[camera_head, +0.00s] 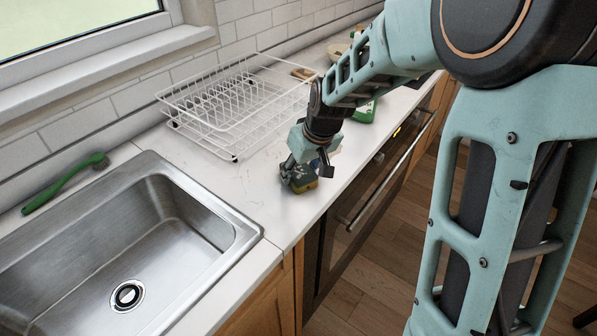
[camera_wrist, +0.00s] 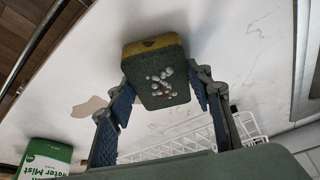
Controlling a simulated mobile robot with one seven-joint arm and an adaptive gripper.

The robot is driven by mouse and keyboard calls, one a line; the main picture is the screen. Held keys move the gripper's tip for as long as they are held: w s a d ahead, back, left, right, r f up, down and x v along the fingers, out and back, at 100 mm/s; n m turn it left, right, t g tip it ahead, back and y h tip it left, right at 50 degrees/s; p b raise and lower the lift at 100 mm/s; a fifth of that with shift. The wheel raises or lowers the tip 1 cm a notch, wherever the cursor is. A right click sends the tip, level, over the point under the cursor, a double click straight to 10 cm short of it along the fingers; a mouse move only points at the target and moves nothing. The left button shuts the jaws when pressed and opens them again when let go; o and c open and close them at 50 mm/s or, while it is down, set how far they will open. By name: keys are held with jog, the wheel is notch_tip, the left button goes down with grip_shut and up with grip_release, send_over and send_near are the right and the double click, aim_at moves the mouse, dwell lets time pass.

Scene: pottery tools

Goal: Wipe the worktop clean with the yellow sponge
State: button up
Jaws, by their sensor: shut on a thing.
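The yellow sponge (camera_head: 304,184) with its dark green scouring side is in my gripper (camera_head: 301,170), at the worktop near its front edge, to the right of the sink. In the wrist view the sponge (camera_wrist: 155,72) sits between the two blue-padded fingers (camera_wrist: 160,98), and pale bits cling to its green face. The white worktop (camera_head: 262,190) bears faint marks. In the wrist view the worktop (camera_wrist: 225,50) shows a tan stain and thin scattered streaks. I cannot tell whether the sponge touches the worktop.
A white wire dish rack (camera_head: 215,120) stands against the tiled wall. A steel sink (camera_head: 190,215) is on the left, with a green brush (camera_head: 65,183) behind it. A green-labelled container (camera_head: 364,112) stands beyond my gripper; a green box-like label (camera_wrist: 48,155) shows in the wrist view.

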aim_at(293, 179)
dwell(0.4)
jog(key=shift+s+a+f+b, duration=0.1)
jog(key=shift+s+a+b, duration=0.3)
jog(key=shift+s+a, duration=0.75)
jog(key=shift+s+d, duration=0.1)
jog(key=shift+d, duration=0.05)
jog(key=shift+w+d+p, duration=0.1)
jog(key=shift+w+d, duration=0.1)
jog(key=shift+w, duration=0.85)
jog(key=shift+w+d+p, duration=0.1)
jog(key=shift+w+d, duration=0.1)
jog(key=shift+w, duration=0.9)
jog(key=shift+w+d+p, duration=0.1)
jog(key=shift+w+d, duration=0.1)
jog(key=shift+w, duration=0.85)
jog(key=shift+w+d+p, duration=0.2)
jog(key=shift+w+d, duration=0.75)
jog(key=shift+w, duration=0.25)
jog(key=shift+w+d+p, duration=0.15)
jog(key=shift+w+d, duration=0.75)
jog(key=shift+w, duration=0.25)
